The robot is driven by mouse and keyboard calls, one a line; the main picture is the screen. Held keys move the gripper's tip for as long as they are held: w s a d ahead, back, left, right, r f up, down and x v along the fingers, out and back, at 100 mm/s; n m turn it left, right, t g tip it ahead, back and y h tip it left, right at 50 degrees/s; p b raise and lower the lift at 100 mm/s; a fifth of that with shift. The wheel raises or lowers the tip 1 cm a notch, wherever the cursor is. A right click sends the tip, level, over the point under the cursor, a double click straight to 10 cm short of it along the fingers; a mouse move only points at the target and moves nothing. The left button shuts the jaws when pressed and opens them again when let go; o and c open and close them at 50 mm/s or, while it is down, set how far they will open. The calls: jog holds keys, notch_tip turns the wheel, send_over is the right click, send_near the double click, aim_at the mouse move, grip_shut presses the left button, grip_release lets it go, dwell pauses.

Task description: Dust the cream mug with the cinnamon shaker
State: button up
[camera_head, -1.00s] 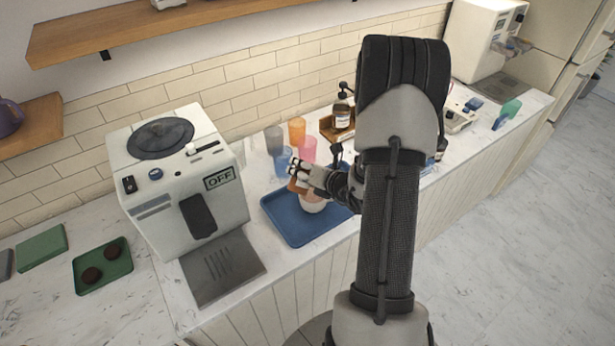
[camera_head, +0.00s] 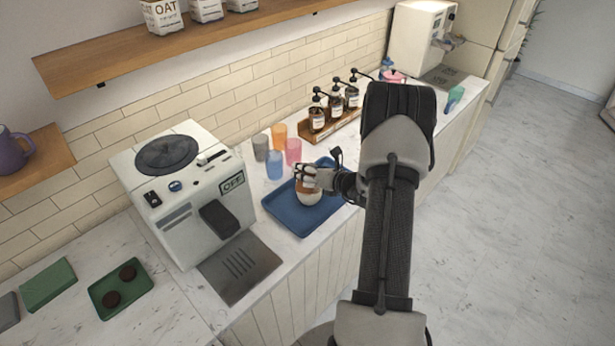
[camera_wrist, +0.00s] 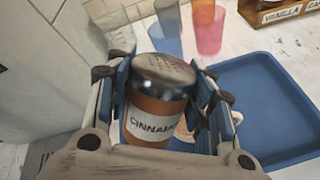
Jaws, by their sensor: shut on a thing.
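My gripper (camera_wrist: 163,88) is shut on the cinnamon shaker (camera_wrist: 160,105), an orange-brown jar with a dark, perforated metal lid and a "CINNAMON" label. The lid faces up toward the wrist camera. In the head view my gripper (camera_head: 306,173) is above the cream mug (camera_head: 308,199), which stands on the blue tray (camera_head: 283,222). The gripper and shaker hide the mug's top. In the wrist view only a small part of the mug (camera_wrist: 184,131) shows behind the shaker. I cannot tell whether shaker and mug touch.
A white coffee machine (camera_head: 180,200) stands left of the tray. Several coloured cups, including a blue one (camera_head: 274,165) and a pink one (camera_head: 293,151), stand behind the tray. A wooden rack (camera_head: 330,127) of pump bottles is farther back. The tray's right part is clear.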

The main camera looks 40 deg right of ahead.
jog(key=r+n+t+b, duration=0.1)
jog(key=b, duration=0.1)
jog(key=s+a+r+n+t+h+b, duration=0.1)
jog(key=b, duration=0.2)
jog(key=a+r+n+t+b, duration=0.1)
jog(key=r+b, duration=0.1)
jog(key=shift+s+a+n+t+h, duration=0.25)
jog(key=shift+s+n+t+h, duration=0.05)
jog(key=shift+s, duration=0.05)
jog(key=shift+s+a+r+n+t+b, duration=0.15)
jog(key=shift+a+r+n+t+b, duration=0.1)
jog(key=shift+r+b, duration=0.25)
jog(key=shift+s+a+r+n+t+b, duration=0.1)
jog(key=shift+r+n+t+b, duration=0.2)
jog(key=shift+b, duration=0.3)
jog(key=shift+a, duration=0.1)
